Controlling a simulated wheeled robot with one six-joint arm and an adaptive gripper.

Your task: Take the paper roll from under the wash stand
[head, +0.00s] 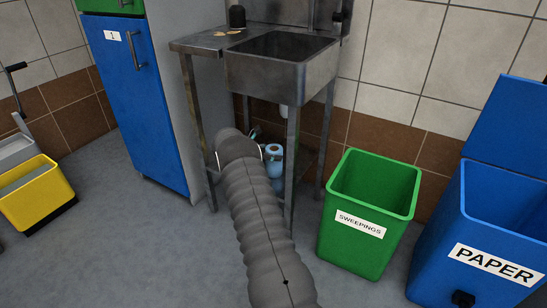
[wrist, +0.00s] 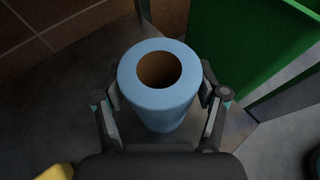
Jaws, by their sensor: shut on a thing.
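The paper roll (wrist: 160,106) is a light blue upright cylinder with a brown hollow core. In the wrist view it stands between the two fingers of my gripper (wrist: 161,98), which is shut on its sides. In the head view the roll (head: 274,150) shows small under the metal wash stand (head: 282,72), between its legs. My arm reaches in under the basin and hides much of my gripper there. I cannot tell whether the roll's bottom touches the surface below.
A green bin marked SWEEPINGS (head: 360,232) stands right of the wash stand, with a blue PAPER bin (head: 490,245) beyond it. A blue cabinet (head: 140,105) stands left. A yellow bucket (head: 38,195) is at far left. The stand's legs are close around my arm.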

